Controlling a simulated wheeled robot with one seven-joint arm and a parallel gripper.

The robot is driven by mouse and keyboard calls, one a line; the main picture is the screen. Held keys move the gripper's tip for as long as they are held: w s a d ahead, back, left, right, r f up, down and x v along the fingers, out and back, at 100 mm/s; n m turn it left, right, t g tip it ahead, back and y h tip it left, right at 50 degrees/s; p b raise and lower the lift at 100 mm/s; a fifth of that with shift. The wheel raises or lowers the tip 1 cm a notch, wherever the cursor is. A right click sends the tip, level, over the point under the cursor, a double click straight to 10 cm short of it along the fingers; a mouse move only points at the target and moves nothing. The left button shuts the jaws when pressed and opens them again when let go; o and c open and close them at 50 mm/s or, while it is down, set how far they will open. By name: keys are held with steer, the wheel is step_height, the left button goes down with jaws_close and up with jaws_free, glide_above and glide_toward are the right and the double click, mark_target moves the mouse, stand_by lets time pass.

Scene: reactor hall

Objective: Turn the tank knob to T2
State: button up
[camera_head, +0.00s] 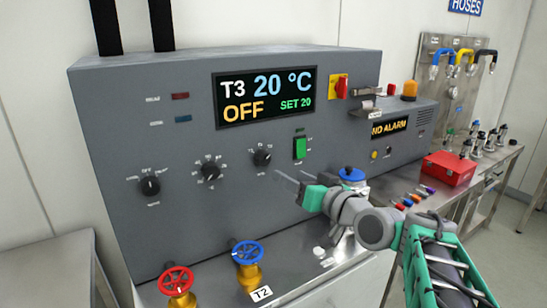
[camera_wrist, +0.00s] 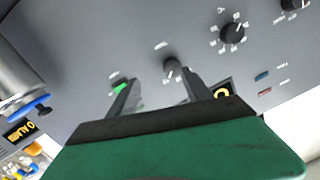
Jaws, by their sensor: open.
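Three black knobs sit on the grey control panel: a left knob (camera_head: 150,185), a middle knob (camera_head: 210,171) and a right knob (camera_head: 262,157). Their labels are too small to read, so I cannot tell which is the tank knob. The display (camera_head: 264,97) reads T3, 20 °C, OFF, SET 20. My gripper (camera_head: 288,178) is open and empty, in front of the panel, below and right of the right knob. In the wrist view the right knob (camera_wrist: 171,66) shows between and just beyond my fingertips (camera_wrist: 160,77); the middle knob (camera_wrist: 232,33) is farther right.
A green switch (camera_head: 300,148) is right of the right knob. Red (camera_head: 176,280) and blue (camera_head: 248,252) valve wheels stand below the panel, with a T2 tag (camera_head: 261,293) nearby. A blue-topped vessel (camera_head: 352,175) is behind my arm. A red box (camera_head: 447,168) sits on the right bench.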

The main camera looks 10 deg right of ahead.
mark_target(266, 159)
steer(key=shift+t+y, duration=0.3)
steer(key=x, duration=0.3)
steer(key=a+r+p+x, duration=0.1)
steer(key=x, duration=0.1)
steer(key=p+x, duration=0.1)
steer(key=x, duration=0.2)
steer(key=shift+a+r, duration=0.3)
